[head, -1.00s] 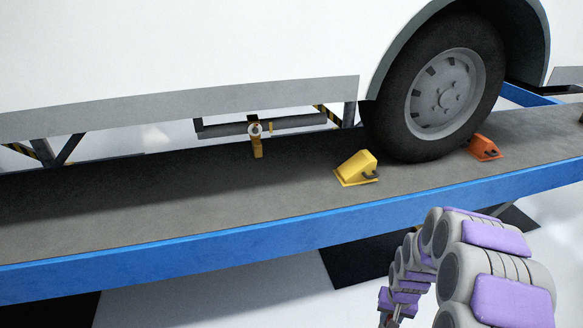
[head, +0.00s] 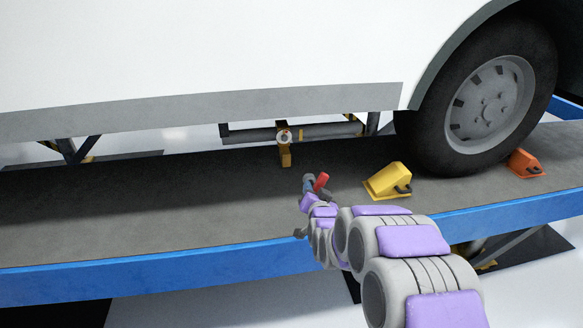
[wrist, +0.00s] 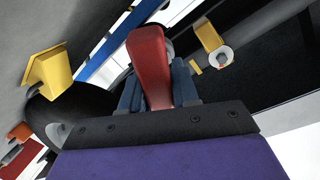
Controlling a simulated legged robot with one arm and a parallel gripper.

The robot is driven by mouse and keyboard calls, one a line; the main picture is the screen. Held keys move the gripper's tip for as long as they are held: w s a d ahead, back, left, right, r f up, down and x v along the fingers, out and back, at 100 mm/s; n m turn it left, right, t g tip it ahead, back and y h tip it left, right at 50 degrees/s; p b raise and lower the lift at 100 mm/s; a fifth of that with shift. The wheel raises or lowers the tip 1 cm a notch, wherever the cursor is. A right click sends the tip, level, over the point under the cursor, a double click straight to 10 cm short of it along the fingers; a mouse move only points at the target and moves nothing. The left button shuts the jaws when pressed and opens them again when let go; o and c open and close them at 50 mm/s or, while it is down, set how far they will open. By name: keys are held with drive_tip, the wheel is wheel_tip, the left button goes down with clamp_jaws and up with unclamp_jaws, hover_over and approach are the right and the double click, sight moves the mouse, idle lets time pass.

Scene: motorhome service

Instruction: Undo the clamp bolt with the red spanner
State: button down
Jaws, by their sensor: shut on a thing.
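The clamp (head: 285,157) is a yellow bracket with a pale round bolt end (head: 284,136), on a dark bar under the vehicle's side. In the wrist view the round bolt end (wrist: 222,57) and yellow bracket (wrist: 208,35) show at upper right. My gripper (head: 309,184) is above the grey deck, in front of the clamp and to its right. It is shut on the red spanner (head: 321,181). In the wrist view the spanner (wrist: 148,62) stands between the blue-grey fingers of my gripper (wrist: 158,88). The spanner is apart from the bolt; its far end is hard to make out.
A yellow wheel chock (head: 387,181) is on the deck to the right of my gripper. An orange chock (head: 525,163) is beyond the wheel (head: 490,105). The blue deck edge (head: 190,275) runs under my arm. The deck left of the clamp is clear.

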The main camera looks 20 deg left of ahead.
drive_tip(key=s+a+r+t+y, duration=0.2)
drive_tip(key=a+r, duration=0.2)
drive_tip(key=r, duration=0.6)
drive_tip(key=w+a+f, duration=0.1)
drive_tip(key=w+a, duration=0.3)
drive_tip(key=a, duration=0.1)
drive_tip(key=shift+w+a, duration=0.25)
idle(1.6)
